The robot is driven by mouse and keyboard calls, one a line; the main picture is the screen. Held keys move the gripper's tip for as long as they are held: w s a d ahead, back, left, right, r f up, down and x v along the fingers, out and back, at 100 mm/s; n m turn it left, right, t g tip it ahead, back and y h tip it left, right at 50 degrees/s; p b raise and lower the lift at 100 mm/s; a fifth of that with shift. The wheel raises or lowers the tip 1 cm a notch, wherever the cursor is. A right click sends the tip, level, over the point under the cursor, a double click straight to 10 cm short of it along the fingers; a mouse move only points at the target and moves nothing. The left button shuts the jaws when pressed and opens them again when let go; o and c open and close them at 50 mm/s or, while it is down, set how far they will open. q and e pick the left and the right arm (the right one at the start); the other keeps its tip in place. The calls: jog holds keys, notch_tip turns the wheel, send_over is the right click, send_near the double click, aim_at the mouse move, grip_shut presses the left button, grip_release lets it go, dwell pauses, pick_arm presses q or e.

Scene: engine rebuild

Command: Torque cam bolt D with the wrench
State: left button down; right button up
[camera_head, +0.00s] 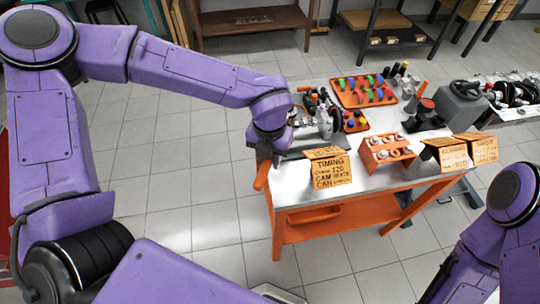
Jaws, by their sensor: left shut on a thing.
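My left gripper (268,141) is at the left edge of the workbench (395,190), next to the engine (322,112). It is shut on a tool that looks like the wrench, whose orange handle (262,175) sticks out below it past the bench edge. The wrench's far end is hidden or too small to make out. The engine is a small grey and dark assembly just right of the gripper. Cam bolt D cannot be told apart at this size. My right gripper is out of view; only part of that arm shows at the lower right.
An orange tray (366,92) of coloured pieces lies behind. A grey machine (460,104) is at the right.

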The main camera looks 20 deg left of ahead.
pick_arm(q)
jog(key=shift+f+b, duration=0.7)
jog(key=shift+f, duration=0.35)
dwell(0.8)
dwell(0.3)
jog(key=shift+a+r+m+p, duration=0.1)
jog(key=shift+a+m+p, duration=0.3)
jog(key=shift+a+p, duration=0.4)
jog(key=shift+p, duration=0.2)
jog(key=shift+w+a+m+p, duration=0.1)
jog(key=shift+a+m+p, duration=0.65)
jog(key=shift+p, duration=0.2)
jog(key=shift+a, duration=0.1)
